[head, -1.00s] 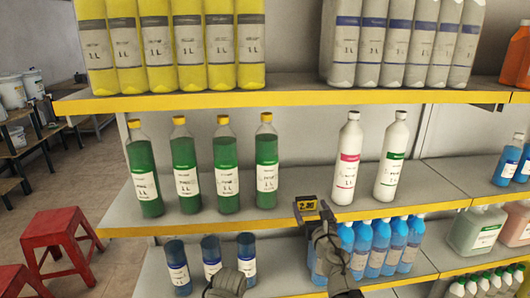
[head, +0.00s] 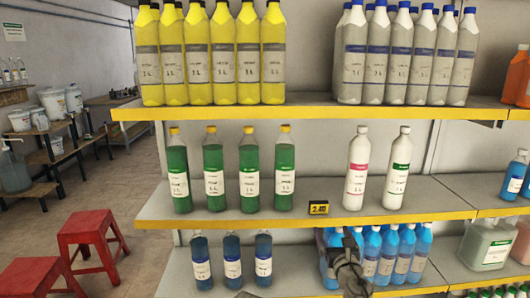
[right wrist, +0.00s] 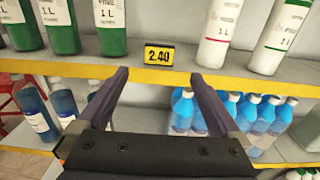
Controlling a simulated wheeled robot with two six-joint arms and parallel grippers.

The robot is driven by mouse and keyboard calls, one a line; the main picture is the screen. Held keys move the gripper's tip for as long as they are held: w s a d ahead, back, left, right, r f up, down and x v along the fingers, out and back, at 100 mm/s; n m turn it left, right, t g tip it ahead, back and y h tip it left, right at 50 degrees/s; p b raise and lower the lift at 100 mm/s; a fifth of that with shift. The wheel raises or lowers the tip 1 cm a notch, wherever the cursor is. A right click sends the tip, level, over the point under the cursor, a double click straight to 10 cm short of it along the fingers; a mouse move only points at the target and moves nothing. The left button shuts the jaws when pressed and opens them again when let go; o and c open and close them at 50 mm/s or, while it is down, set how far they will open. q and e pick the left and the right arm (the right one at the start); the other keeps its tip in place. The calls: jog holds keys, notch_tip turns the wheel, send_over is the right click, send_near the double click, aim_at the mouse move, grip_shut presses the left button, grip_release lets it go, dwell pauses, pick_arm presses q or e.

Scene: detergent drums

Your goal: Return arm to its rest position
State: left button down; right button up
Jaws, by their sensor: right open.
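My right gripper (head: 346,262) is low in the head view, in front of the lower shelf's blue bottles. In the right wrist view its two dark fingers (right wrist: 160,76) are spread apart with nothing between them. The yellow and black price tag (head: 318,208) sits on the middle shelf's front edge, beyond the fingertips; it reads 2.40 in the right wrist view (right wrist: 159,55). A small grey piece, perhaps part of my left arm, shows at the bottom edge of the head view; its fingers cannot be made out.
The middle shelf (head: 430,205) holds several green bottles (head: 249,175) and two white bottles (head: 356,170). Light blue bottles (head: 388,255) and dark blue bottles (head: 232,262) stand below. Yellow bottles (head: 222,60) stand above. Red stools (head: 93,240) are at left.

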jog(key=s+a+f+m+g+h+p, duration=0.1)
jog(key=s+f+m+g+h+p, duration=0.3)
jog(key=m, duration=0.9)
jog(key=s+a+f+m+g+h+p, duration=0.15)
jog(key=s+f+m+g+p, duration=0.35)
jog(key=m, duration=0.7)
pick_arm(q)
notch_tip(320, 180, up, 9)
jog(key=shift+s+r, duration=0.2)
jog(key=shift+s, duration=0.15)
pick_arm(e)
jog(key=s+a+f+m+g+y, duration=0.1)
jog(key=s+a+m+g+y, duration=0.1)
jog(key=s+a, duration=0.4)
jog(key=s+a+f+m+g+y, duration=0.1)
jog(key=s+a+m+g, duration=0.4)
jog(key=s, duration=0.6)
jog(key=shift+s+a+f+m+g+y, duration=0.35)
jog(key=shift+f+g, duration=0.4)
jog(key=shift+g, duration=0.35)
